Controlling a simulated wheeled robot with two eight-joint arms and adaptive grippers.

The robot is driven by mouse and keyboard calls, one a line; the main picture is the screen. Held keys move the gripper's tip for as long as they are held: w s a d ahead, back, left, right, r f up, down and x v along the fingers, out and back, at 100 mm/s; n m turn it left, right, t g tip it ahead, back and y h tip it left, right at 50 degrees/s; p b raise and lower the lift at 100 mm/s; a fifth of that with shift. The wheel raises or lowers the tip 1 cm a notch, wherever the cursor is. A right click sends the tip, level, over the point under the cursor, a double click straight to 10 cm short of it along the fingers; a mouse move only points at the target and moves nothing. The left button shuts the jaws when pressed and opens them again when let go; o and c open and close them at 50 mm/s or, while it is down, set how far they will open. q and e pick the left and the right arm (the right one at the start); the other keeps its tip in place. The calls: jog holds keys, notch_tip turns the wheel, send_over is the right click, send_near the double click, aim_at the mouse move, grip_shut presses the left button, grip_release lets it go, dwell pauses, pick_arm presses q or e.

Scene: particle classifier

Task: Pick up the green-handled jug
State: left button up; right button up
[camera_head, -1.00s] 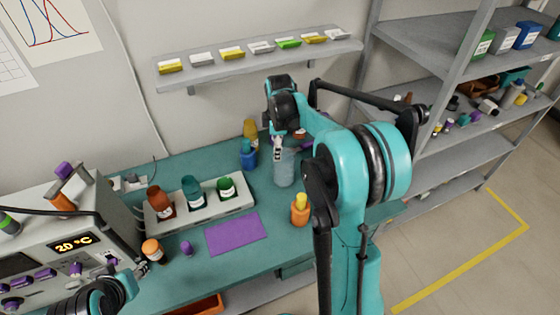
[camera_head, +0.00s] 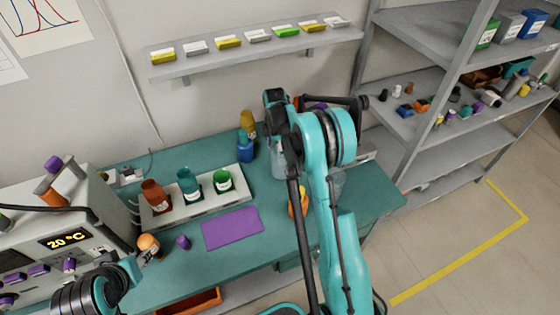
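I cannot make out a green handle. A clear vessel (camera_head: 278,168) stands on the teal bench, partly behind my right arm. Another clear shape (camera_head: 338,182) shows just right of that arm; whether either is the jug I cannot tell. My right gripper (camera_head: 279,140) is above or beside the first vessel, mostly covered by its own arm, so its fingers are unclear. My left gripper (camera_head: 140,258) is at the lower left, close to an orange-capped bottle (camera_head: 149,245). I cannot tell whether it touches the bottle.
A white rack (camera_head: 200,205) holds brown, teal and green vessels. A blue bottle (camera_head: 246,150) and yellow bottle (camera_head: 248,122) stand behind. An orange bottle (camera_head: 298,203) is partly behind my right arm. A purple mat (camera_head: 232,228) lies clear. An instrument (camera_head: 75,225) fills the left.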

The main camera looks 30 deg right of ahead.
jog(key=shift+f, duration=0.55)
jog(key=shift+r, duration=0.1)
grip_shut()
jog(key=shift+r, duration=0.15)
notch_tip(320, 180, up, 18)
jog(key=p, duration=0.5)
jog(key=shift+f, duration=0.2)
jog(key=shift+s+r, duration=0.1)
jog(key=shift+s, duration=0.05)
jog(key=shift+s+p, duration=1.2)
jog(key=shift+s, duration=7.35)
jog(key=w+d+f+n, duration=0.1)
jog(key=w+d+n, duration=0.3)
jog(key=d, duration=0.4)
jog(key=w+d+n, duration=0.3)
jog(key=d+n, duration=0.2)
jog(key=d, duration=0.3)
jog(key=shift+w+d+f+p, duration=0.2)
jog(key=shift+w+f+p, duration=0.15)
jog(key=shift+w, duration=0.05)
